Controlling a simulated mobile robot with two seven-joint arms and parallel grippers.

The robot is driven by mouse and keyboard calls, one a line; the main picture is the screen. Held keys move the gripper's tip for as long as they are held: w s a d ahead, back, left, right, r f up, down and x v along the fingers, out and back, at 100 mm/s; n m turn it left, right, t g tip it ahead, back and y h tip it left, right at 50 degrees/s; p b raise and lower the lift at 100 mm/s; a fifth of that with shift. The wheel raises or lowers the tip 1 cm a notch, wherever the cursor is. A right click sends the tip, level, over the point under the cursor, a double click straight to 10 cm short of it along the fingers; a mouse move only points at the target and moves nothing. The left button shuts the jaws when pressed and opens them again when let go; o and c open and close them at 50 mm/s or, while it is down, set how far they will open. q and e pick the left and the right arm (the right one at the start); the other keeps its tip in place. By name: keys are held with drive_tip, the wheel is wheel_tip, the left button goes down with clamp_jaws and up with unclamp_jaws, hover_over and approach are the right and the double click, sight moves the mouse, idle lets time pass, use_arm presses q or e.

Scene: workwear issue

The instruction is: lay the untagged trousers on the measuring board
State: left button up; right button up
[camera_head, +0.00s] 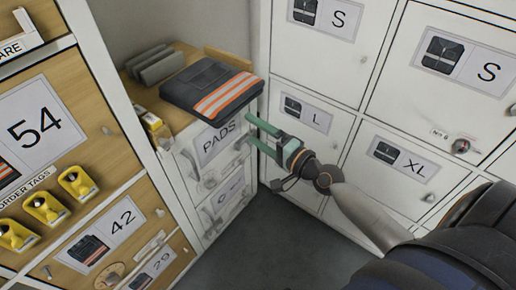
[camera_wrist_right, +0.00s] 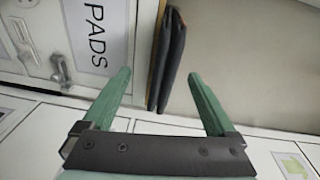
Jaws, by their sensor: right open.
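Folded dark trousers (camera_head: 212,88) with orange and silver stripes lie on the wooden top of the low PADS cabinet. No tag shows on their visible faces. My right gripper (camera_head: 250,128) is open and empty, just in front of the trousers' right front edge and a little lower. In the right wrist view, a dark folded edge, apparently the trousers (camera_wrist_right: 172,62), lies between and beyond the open fingers (camera_wrist_right: 159,75), not visibly touching them. I cannot make out a measuring board. My left gripper is not in view.
Grey pads (camera_head: 158,66) stand behind the trousers on the cabinet (camera_head: 190,165). White lockers (camera_head: 310,118) with size labels stand close on the right. A wooden drawer unit (camera_head: 85,190) with yellow order-tag holders (camera_head: 77,182) is on the left. Grey floor (camera_head: 265,235) is clear between.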

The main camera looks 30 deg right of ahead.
drive_tip(key=s+a+f+n+g+h, duration=0.1)
drive_tip(key=s+a+f+n+g, duration=0.3)
drive_tip(key=s+f+n, duration=0.4)
drive_tip(key=s+a+f+n+g+h, duration=0.1)
drive_tip(key=s+a+f+n+g, duration=0.2)
drive_tip(key=s+a+f+n, duration=0.4)
drive_tip(key=s+f+n, duration=0.1)
drive_tip(key=s+f, duration=0.2)
drive_tip(key=shift+s+f+g, duration=0.2)
drive_tip(key=shift+s+g, duration=0.15)
drive_tip(key=shift+g, duration=0.05)
